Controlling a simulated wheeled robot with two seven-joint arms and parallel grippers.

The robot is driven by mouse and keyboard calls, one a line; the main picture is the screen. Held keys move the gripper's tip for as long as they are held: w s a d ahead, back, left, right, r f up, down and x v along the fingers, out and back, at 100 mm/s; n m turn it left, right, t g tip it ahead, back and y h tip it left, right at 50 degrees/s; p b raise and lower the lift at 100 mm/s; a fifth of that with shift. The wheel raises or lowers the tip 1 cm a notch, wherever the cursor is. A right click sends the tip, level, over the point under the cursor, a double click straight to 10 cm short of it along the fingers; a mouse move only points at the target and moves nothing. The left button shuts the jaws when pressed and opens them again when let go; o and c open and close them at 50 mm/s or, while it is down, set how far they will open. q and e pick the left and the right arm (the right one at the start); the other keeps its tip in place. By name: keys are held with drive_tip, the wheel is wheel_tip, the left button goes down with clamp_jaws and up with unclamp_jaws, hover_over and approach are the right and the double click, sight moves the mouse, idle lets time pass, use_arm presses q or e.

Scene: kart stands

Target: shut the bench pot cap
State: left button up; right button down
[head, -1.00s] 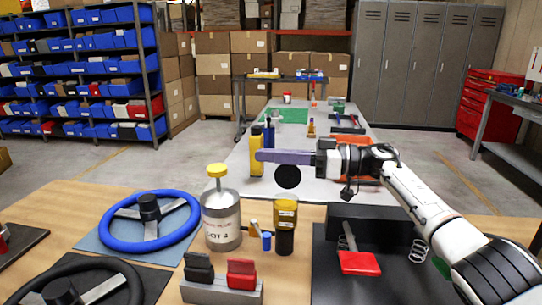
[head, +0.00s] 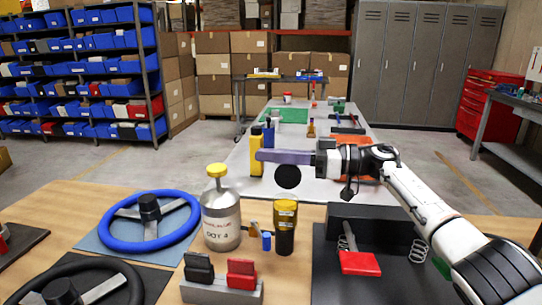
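A grey-white pot (head: 222,222) marked DOT 4 stands on the near wooden bench, left of centre. Its yellow cap (head: 217,170) sits above the narrow neck; I cannot tell whether it is fully seated. My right gripper (head: 285,157) is above the bench, to the right of the cap and apart from it. A long purple-grey piece reaches left from its wrist, with a black disc below; I cannot tell whether the fingers are open. My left gripper is out of view.
A black container with a yellow top (head: 286,227) stands right of the pot. A small blue-ended lever (head: 265,241) lies between them. A blue steering wheel (head: 150,220) is left; red and black switches (head: 223,281) are in front. A red pedal (head: 359,263) is right.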

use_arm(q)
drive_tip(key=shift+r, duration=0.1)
